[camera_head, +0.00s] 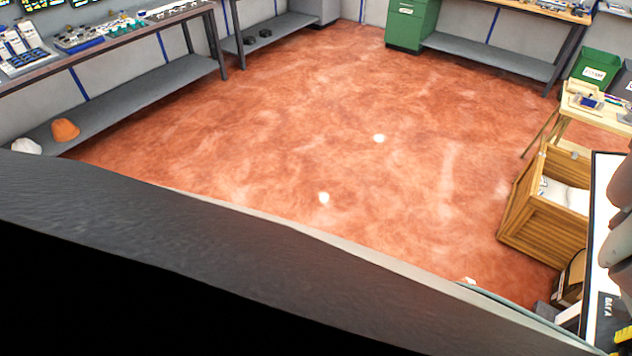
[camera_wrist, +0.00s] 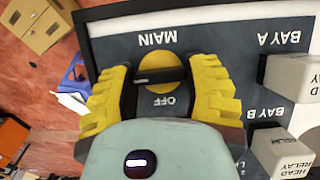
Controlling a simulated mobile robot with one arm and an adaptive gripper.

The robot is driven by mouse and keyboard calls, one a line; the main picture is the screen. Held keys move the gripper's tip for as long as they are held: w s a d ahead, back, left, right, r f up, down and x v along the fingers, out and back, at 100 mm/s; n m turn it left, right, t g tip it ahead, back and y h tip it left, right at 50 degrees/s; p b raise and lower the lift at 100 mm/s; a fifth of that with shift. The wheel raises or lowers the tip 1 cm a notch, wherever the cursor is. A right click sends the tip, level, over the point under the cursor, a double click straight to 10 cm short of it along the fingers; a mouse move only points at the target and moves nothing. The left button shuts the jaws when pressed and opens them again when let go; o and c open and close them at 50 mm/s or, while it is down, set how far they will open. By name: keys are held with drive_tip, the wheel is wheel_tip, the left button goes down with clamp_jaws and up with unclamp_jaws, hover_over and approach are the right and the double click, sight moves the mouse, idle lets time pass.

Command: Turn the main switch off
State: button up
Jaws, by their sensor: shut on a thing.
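The main switch (camera_wrist: 160,76) shows in the wrist view as a yellow disc with a dark bar handle across it. The handle lies roughly level in that picture, with a pale mark near its left end. The upside-down label MAIN stands above it and OFF just below it. My gripper (camera_wrist: 163,82) has its two yellow-padded fingers on either side of the switch, shut on its handle. The dark panel (camera_wrist: 210,38) carries the switch. In the head view only part of the panel (camera_head: 611,312) shows at the right edge.
Next to the switch, the panel has BAY A and BAY B labels and pale blocks, one marked HEAD RELAY (camera_wrist: 285,153). A wooden crate (camera_head: 545,232) stands on the floor left of the panel. The middle of the red floor (camera_head: 330,130) is clear.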

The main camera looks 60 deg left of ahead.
drive_tip(key=n+b, duration=0.1)
drive_tip(key=n+g+b, duration=0.1)
drive_tip(key=n, duration=0.1)
drive_tip(key=shift+w+a+f+h, duration=0.1)
drive_tip(key=shift+w+f+h, duration=0.05)
drive_tip(key=shift+h, duration=0.25)
drive_tip(key=n+g+h+b, duration=0.1)
drive_tip(key=n+b, duration=0.1)
drive_tip(key=n, duration=0.3)
drive_tip(key=shift+a, duration=0.1)
drive_tip(key=n+h, duration=0.2)
drive_tip(key=n, duration=0.2)
drive_tip(key=shift+n+g, duration=0.4)
drive_tip(key=shift+n+h, duration=0.9)
drive_tip(key=shift+n, duration=1)
drive_tip(key=o, duration=1.2)
drive_tip(key=v, duration=1.2)
